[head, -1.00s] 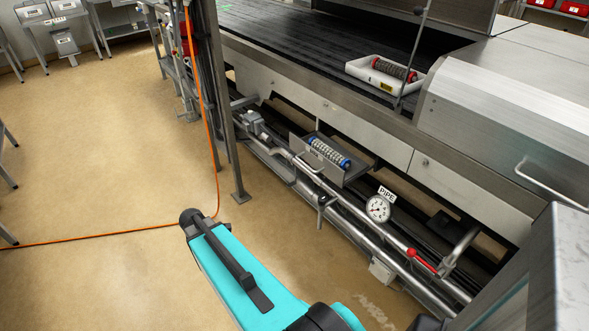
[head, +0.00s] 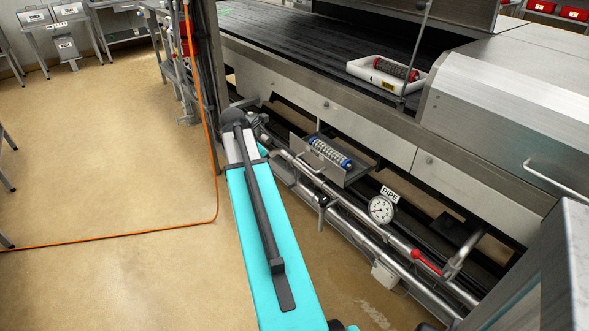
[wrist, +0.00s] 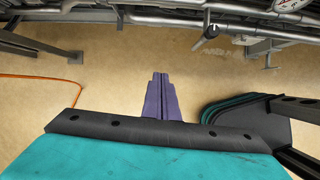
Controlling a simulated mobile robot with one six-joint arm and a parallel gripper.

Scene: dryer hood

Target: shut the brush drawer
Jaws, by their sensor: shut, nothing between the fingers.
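The brush drawer (head: 352,176) stands pulled out from under the machine in the head view. A roller brush with blue ends (head: 331,153) lies in it. A bar handle is on its front side. My gripper (wrist: 160,76) shows in the wrist view as two purple fingers, shut and empty over the bare floor. It is apart from the drawer, which I cannot make out in the wrist view. In the head view my own arm hides the gripper.
Metal pipes (head: 341,218) run low along the machine, in front of and below the drawer, with a pressure gauge (head: 381,209) and a red-handled valve (head: 427,262). An orange hose (head: 214,185) hangs by a steel post at left.

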